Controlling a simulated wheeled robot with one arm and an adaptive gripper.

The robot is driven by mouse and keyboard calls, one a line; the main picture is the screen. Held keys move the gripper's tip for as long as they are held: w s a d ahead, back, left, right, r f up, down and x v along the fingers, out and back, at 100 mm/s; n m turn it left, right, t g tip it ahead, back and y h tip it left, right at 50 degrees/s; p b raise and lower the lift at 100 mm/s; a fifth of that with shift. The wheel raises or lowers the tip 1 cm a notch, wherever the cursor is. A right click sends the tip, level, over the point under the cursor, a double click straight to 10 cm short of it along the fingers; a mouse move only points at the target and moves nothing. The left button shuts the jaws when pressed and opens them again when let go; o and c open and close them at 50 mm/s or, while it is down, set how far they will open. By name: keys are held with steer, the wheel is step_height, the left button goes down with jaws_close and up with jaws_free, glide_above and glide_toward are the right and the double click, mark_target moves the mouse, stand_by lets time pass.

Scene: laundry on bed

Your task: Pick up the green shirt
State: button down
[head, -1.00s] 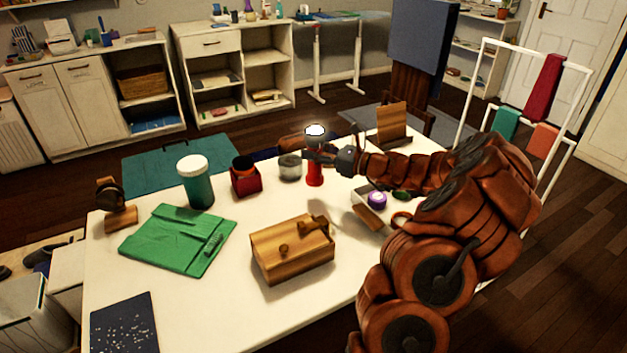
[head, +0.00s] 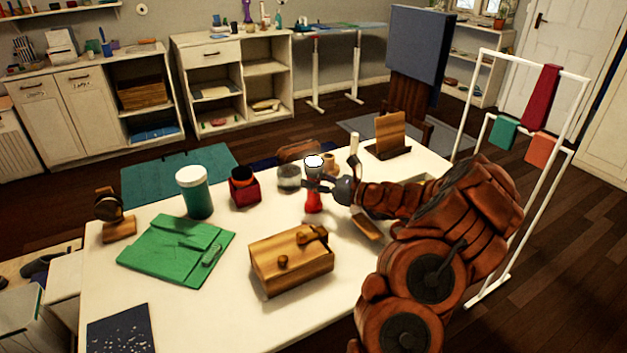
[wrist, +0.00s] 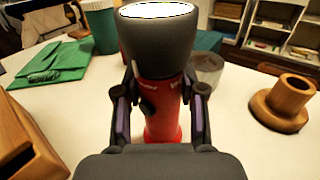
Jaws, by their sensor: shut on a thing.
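The green shirt (head: 170,258) lies folded flat on the left part of the white table (head: 200,320). It also shows at the left of the wrist view (wrist: 45,68). My gripper (head: 318,186) is well to the right of the shirt, near the table's back edge. In the wrist view its fingers (wrist: 160,90) are shut on a red flashlight (wrist: 160,120) with a dark head and a bright white lens on top. The flashlight is upright. I cannot tell whether its base touches the table.
A wooden box (head: 292,268) stands between the shirt and my arm. A green jar with a white lid (head: 195,195), a red container (head: 244,190) and a glass jar (head: 289,179) line the back. A headphone stand (head: 118,228) is left. A drying rack (head: 578,110) stands right.

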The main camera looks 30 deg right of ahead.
steer(key=c, duration=0.7)
jaws_free()
steer(key=shift+f, duration=0.1)
steer(key=shift+r, duration=0.2)
steer(key=v, duration=1.2)
steer(key=shift+f, duration=0.1)
